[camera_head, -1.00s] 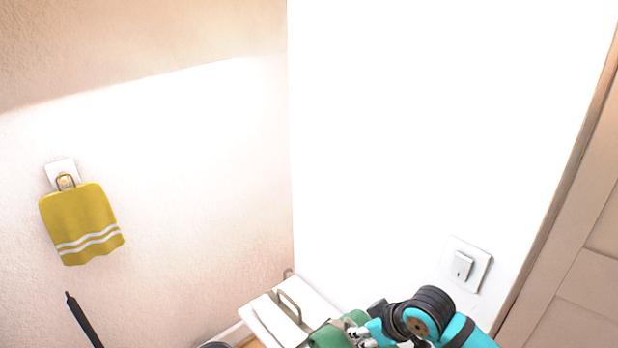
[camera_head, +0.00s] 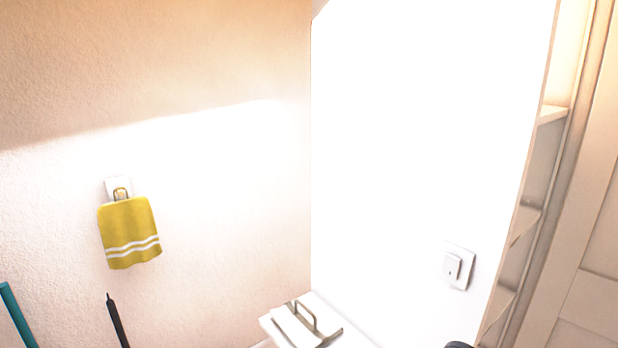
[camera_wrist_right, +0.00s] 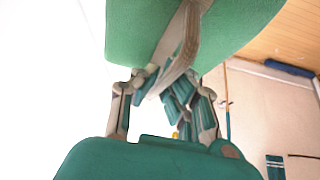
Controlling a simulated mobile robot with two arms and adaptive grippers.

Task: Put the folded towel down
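The folded towel (camera_wrist_right: 225,25) is green with a pale grey band and fills the top of the right wrist view. My right gripper (camera_wrist_right: 165,85) has its fingers up against it at the band and looks shut on it; the exact contact is partly hidden. In the head view the green towel and the right gripper are out of frame; only a dark bit of my right arm shows at the bottom edge.
A white flat-topped piece (camera_head: 335,334) with a metal bar (camera_head: 306,314) stands at the bottom, by the wall corner. A yellow striped towel (camera_head: 129,232) hangs from a wall hook at left. A light switch (camera_head: 457,267) is on the white wall; shelves (camera_head: 522,222) stand beyond.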

